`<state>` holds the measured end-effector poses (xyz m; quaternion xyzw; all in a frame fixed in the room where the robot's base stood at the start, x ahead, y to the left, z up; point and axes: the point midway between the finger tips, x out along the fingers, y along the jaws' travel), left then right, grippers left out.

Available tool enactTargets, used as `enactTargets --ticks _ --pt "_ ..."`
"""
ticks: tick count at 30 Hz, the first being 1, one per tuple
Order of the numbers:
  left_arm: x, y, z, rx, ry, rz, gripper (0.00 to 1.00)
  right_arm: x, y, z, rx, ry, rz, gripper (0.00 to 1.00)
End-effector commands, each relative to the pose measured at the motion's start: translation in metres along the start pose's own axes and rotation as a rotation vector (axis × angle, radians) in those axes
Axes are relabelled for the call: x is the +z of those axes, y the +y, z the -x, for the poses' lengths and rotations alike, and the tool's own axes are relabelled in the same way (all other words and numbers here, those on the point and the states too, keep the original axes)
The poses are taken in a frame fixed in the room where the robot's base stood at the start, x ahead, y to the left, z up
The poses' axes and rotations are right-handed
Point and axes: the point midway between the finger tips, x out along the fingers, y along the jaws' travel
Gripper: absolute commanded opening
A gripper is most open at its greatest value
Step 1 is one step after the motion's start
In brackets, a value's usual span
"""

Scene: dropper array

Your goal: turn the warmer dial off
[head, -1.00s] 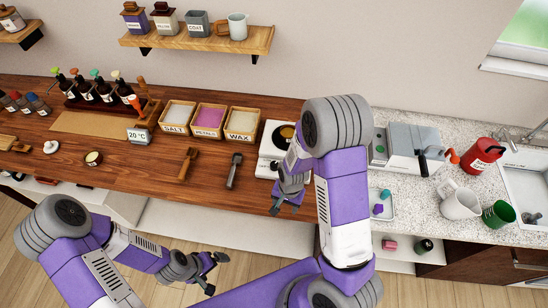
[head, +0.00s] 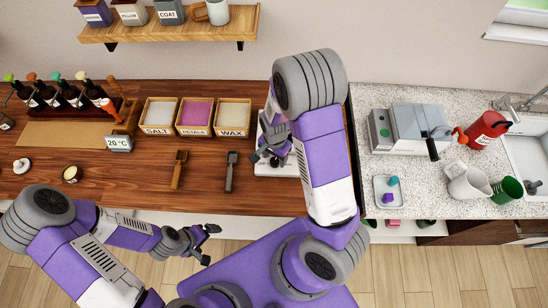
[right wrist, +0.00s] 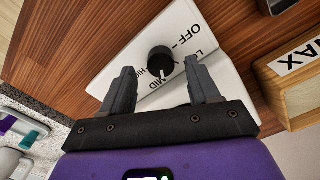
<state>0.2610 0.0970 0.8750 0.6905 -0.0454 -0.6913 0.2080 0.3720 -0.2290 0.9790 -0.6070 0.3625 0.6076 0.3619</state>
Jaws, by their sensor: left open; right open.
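The warmer (head: 262,170) is a white box near the right end of the wooden counter, mostly hidden by my right arm in the head view. Its black dial (right wrist: 160,58) shows in the right wrist view on a white panel lettered OFF, LOW, MID and HIGH. The dial's pale mark points roughly toward MID. My right gripper (right wrist: 157,70) is open, its fingers on either side of the dial in the picture; I cannot tell whether they touch it. In the head view, my right gripper (head: 270,152) is over the warmer. My left gripper (head: 202,238) is open and empty, in front of the counter.
Boxes marked salt, petals and wax (head: 234,118) stand left of the warmer. A dark scoop (head: 231,172) and a wooden tool (head: 179,170) lie in front of them. A grey device (head: 418,125) and a small tray (head: 388,203) are on the speckled counter at right.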

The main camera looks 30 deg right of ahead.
Motion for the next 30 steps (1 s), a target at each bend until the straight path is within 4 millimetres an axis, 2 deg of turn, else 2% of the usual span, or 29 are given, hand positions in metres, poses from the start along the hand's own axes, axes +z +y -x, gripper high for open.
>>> enactTargets --ticks 2,6,14,25,30 --pt "0.000 -0.001 -0.002 0.000 0.001 0.000 0.98 0.000 0.001 -0.011 0.002 0.000 -0.001 0.61" --pt "-0.001 -0.001 -0.002 0.000 0.001 0.000 0.98 0.000 0.000 -0.018 0.000 0.000 0.000 0.61" --pt "-0.001 -0.001 -0.002 0.000 0.001 0.000 0.98 0.000 0.000 -0.019 -0.001 0.000 0.001 0.61" --pt "-0.001 -0.001 -0.002 0.000 0.001 0.000 0.98 0.000 0.000 -0.019 -0.001 0.000 0.001 0.06" --pt "-0.001 -0.001 -0.002 0.000 0.001 0.000 0.98 0.000 0.000 -0.019 -0.001 0.000 0.008 0.05"
